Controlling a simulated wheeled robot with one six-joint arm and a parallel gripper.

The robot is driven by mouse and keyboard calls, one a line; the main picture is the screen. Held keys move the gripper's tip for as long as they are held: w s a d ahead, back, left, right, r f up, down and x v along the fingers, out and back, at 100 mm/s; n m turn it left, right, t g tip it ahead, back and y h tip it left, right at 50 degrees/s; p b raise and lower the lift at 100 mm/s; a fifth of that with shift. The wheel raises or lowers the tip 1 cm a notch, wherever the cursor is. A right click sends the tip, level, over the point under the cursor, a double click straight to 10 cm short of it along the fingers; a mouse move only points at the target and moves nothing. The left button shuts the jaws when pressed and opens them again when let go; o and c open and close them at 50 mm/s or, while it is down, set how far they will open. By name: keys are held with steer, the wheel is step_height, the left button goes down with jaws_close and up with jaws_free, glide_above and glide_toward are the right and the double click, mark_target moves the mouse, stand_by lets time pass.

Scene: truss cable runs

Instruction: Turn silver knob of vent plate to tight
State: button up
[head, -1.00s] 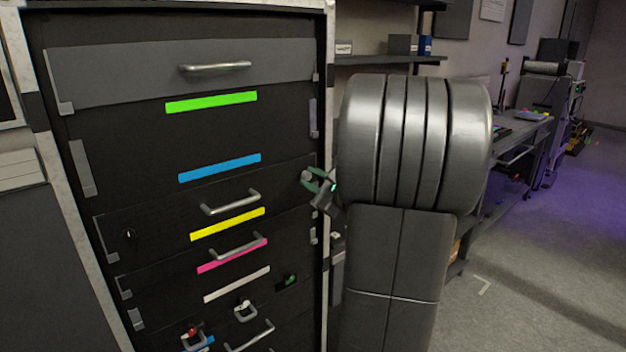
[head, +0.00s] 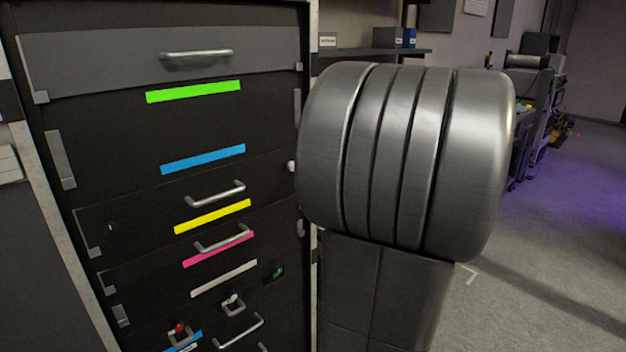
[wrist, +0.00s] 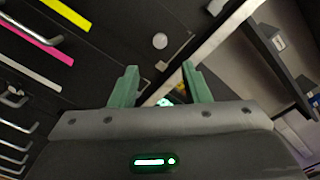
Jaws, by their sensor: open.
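The silver knob (wrist: 160,41) shows as a small pale round disc on a dark panel in the wrist view, ahead of the fingertips. A small pale knob (head: 291,166) shows at the cabinet's right edge in the head view, partly behind my arm. I cannot make out its pointer or the vent plate's outline. My gripper (wrist: 160,67) is open, with two green fingers apart and nothing held between them. The knob lies beyond the tips, apart from them. In the head view my gripper is hidden behind my arm.
The dark cabinet (head: 100,140) carries drawer handles (head: 215,193) and coloured strips, including a yellow strip (head: 212,216). A red knob (head: 180,328) sits low on it. A pale frame post (wrist: 215,48) runs beside the knob panel. Open floor (head: 550,250) lies at the right.

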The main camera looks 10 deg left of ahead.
steer(key=shift+v, duration=1.75)
steer(key=shift+a, duration=0.1)
steer(key=p+x, duration=0.1)
steer(key=x, duration=1.2)
steer(key=shift+w+a+p, duration=0.25)
steer(key=shift+w+p, duration=0.05)
steer(key=shift+s+d, duration=0.1)
